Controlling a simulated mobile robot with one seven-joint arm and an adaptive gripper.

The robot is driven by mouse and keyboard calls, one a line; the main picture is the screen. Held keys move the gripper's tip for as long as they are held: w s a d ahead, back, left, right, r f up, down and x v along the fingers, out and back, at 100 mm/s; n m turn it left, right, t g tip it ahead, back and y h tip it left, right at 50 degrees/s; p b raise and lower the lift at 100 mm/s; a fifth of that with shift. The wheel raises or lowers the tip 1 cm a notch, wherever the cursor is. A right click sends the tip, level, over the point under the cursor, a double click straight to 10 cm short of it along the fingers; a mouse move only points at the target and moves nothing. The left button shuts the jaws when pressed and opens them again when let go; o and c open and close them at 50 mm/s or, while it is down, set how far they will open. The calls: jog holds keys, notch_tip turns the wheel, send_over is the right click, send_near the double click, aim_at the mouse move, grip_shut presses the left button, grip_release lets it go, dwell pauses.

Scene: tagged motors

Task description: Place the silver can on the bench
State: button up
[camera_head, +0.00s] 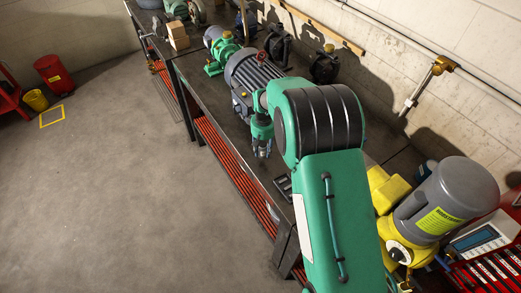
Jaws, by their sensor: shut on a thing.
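I see no silver can clearly anywhere else. The bench is long and dark-topped and runs along the wall at right. My green arm covers part of its near end. I cannot tell whether the held thing touches the bench top.
The large motor (252,78), a green pump (221,50) and dark motors (325,64) stand on the bench. A wooden block (178,37) is farther back. A yellow-and-grey motor (440,200) stands at right.

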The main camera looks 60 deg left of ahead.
aim_at(262, 150)
jog(key=shift+w+a, duration=0.25)
jog(key=shift+a, duration=0.3)
jog(key=shift+w+a, duration=0.25)
jog(key=shift+a, duration=0.3)
jog(key=shift+f, duration=0.2)
jog(key=shift+f+p, duration=0.3)
jog(key=shift+f, duration=1.35)
jog(key=shift+f, duration=0.15)
jog(key=o, duration=1.2)
notch_tip(262, 150, up, 12)
jog(key=shift+r+b, duration=0.15)
jog(key=shift+b, duration=0.35)
